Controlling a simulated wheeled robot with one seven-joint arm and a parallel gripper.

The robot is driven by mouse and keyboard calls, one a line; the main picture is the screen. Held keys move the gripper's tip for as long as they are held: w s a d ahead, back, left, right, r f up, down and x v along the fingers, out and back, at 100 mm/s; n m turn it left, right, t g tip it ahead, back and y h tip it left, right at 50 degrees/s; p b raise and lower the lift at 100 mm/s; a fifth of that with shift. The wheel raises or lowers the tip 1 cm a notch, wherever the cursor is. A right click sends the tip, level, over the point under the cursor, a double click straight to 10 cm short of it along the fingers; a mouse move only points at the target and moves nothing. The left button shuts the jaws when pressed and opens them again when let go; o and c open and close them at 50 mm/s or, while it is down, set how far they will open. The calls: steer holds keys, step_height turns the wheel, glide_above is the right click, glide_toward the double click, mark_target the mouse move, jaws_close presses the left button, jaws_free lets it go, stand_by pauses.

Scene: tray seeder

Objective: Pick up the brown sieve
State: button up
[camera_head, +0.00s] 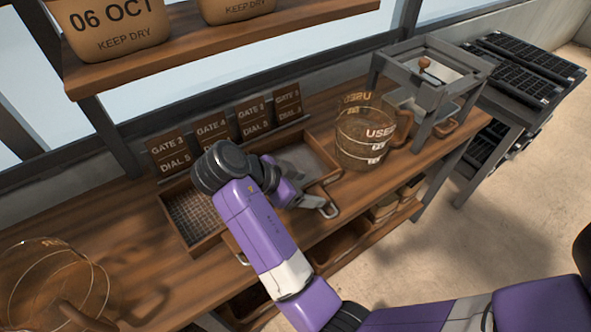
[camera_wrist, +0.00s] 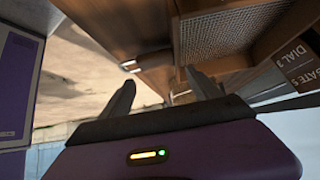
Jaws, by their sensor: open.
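A brown wooden frame with a grey mesh bottom (camera_head: 196,218), which looks like the sieve, lies on the bench, left of and partly behind my arm. Mesh inside a brown frame also shows at the top of the wrist view (camera_wrist: 228,32). My gripper (camera_head: 325,207) is open and empty, at the front side of the bench, to the right of the mesh frame and apart from it. In the wrist view my gripper (camera_wrist: 160,80) has nothing between its fingers. My arm hides part of the frame's right side.
A round clear vessel (camera_head: 60,285) is at lower left. Dial signs (camera_head: 212,131) line the back. Bare bench (camera_head: 110,230) lies left.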

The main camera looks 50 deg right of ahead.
mark_target(319, 193)
steer(key=shift+a+f+x, duration=0.15)
steer(key=shift+x, duration=1.4)
steer(key=shift+a+f+x, duration=0.15)
steer(key=shift+x, duration=1.4)
steer(key=shift+w, duration=0.1)
steer(key=c, duration=1.2)
steer(key=shift+o, duration=0.2)
steer(key=shift+r, duration=0.1)
